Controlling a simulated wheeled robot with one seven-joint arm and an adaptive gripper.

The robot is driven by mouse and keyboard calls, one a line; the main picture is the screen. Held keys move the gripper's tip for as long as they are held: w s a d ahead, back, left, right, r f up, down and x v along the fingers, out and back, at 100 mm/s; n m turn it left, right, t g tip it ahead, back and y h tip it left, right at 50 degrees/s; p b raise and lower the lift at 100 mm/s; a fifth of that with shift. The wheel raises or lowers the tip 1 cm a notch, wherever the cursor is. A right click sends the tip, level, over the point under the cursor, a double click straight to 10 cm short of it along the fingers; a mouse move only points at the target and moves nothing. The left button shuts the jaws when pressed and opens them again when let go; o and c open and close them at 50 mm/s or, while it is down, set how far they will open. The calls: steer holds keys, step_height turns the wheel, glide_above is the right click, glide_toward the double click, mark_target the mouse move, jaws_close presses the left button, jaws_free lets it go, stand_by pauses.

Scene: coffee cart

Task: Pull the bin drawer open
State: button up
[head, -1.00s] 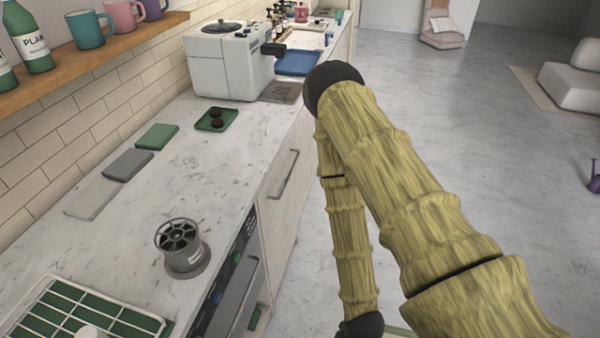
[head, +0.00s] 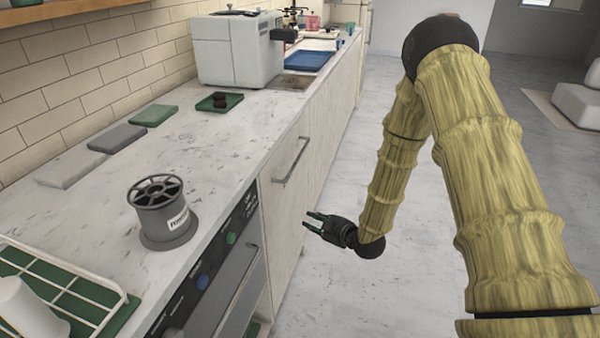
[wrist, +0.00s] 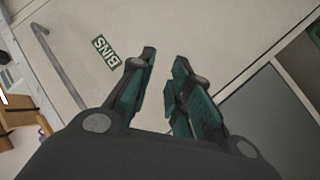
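The bin drawer (head: 284,215) is a pale front panel below the counter, with a long grey bar handle (head: 291,161) near its top. It looks flush with the cabinet front. In the wrist view the drawer front (wrist: 150,25) carries a green "BINS" label (wrist: 106,52), and the bar handle (wrist: 58,65) runs along the left. My gripper (head: 312,222) is in front of the drawer, lower than the handle and apart from it. In the wrist view my gripper (wrist: 162,65) has its two green-padded fingers spread with nothing between them; the handle is to their left.
An appliance with knobs and a bar handle (head: 240,290) is left of the drawer. The floor (head: 335,290) before the cabinets is clear.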

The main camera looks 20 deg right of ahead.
steer(key=w+d+r+n+t+y+b, duration=0.2)
steer(key=w+d+r+n+b, duration=0.15)
steer(key=w+b, duration=0.3)
steer(key=n+t+y+b, duration=0.2)
steer(key=n+y+b, duration=0.2)
steer(key=n+b, duration=0.3)
glide_toward(300, 154)
steer(key=shift+n, duration=0.25)
steer(key=x, duration=1)
steer(key=shift+f, duration=0.3)
jaws_close()
